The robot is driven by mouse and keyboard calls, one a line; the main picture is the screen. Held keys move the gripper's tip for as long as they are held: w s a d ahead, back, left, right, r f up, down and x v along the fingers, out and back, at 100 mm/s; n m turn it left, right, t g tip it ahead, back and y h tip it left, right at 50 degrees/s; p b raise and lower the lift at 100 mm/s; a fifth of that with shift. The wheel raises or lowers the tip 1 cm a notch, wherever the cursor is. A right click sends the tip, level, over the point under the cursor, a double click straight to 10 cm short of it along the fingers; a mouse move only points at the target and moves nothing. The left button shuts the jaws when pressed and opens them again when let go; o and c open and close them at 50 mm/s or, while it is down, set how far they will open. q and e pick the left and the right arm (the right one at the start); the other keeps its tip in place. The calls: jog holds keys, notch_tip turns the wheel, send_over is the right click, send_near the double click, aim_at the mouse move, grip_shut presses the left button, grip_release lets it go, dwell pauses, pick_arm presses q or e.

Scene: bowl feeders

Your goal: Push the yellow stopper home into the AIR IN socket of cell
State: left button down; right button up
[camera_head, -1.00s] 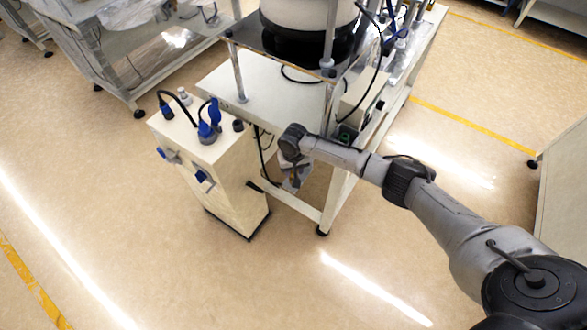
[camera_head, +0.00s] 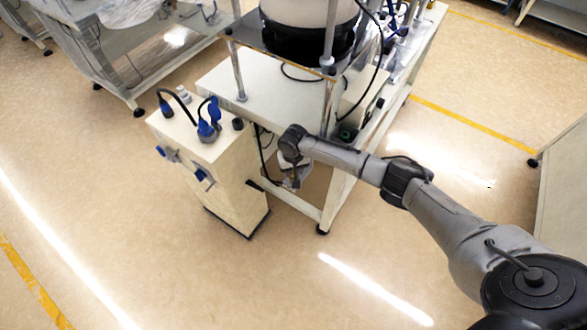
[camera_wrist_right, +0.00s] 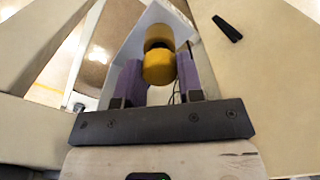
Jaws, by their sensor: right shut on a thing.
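The yellow stopper (camera_wrist_right: 158,67) is between the two purple fingers of my right gripper (camera_wrist_right: 160,80) in the right wrist view, and the gripper is shut on it. Beyond it is a second yellow rounded part (camera_wrist_right: 157,37), with a dark gap between the two. I cannot tell whether this part belongs to the stopper or is separate. In the head view, my right gripper (camera_head: 292,180) is low beside the feeder cell's frame (camera_head: 334,200), and the stopper is too small to make out. No AIR IN label is readable, and the socket cannot be made out. My left gripper is not in view.
A cream cabinet (camera_head: 225,185) with blue connectors stands left of my right gripper. The cell's white table (camera_head: 270,95) and bowl feeder (camera_head: 305,40) are above and behind it. A dark oblong part (camera_wrist_right: 228,28) is on a beige surface. The floor in front is clear.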

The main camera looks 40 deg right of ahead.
jog(key=shift+f, duration=0.65)
jog(key=o, duration=1.3)
jog(key=shift+r, duration=0.15)
notch_tip(320, 180, up, 4)
jog(key=p, duration=0.4)
notch_tip(320, 180, up, 3)
jog(key=p, duration=0.4)
jog(key=shift+r+p, duration=0.1)
jog(key=shift+p, duration=0.2)
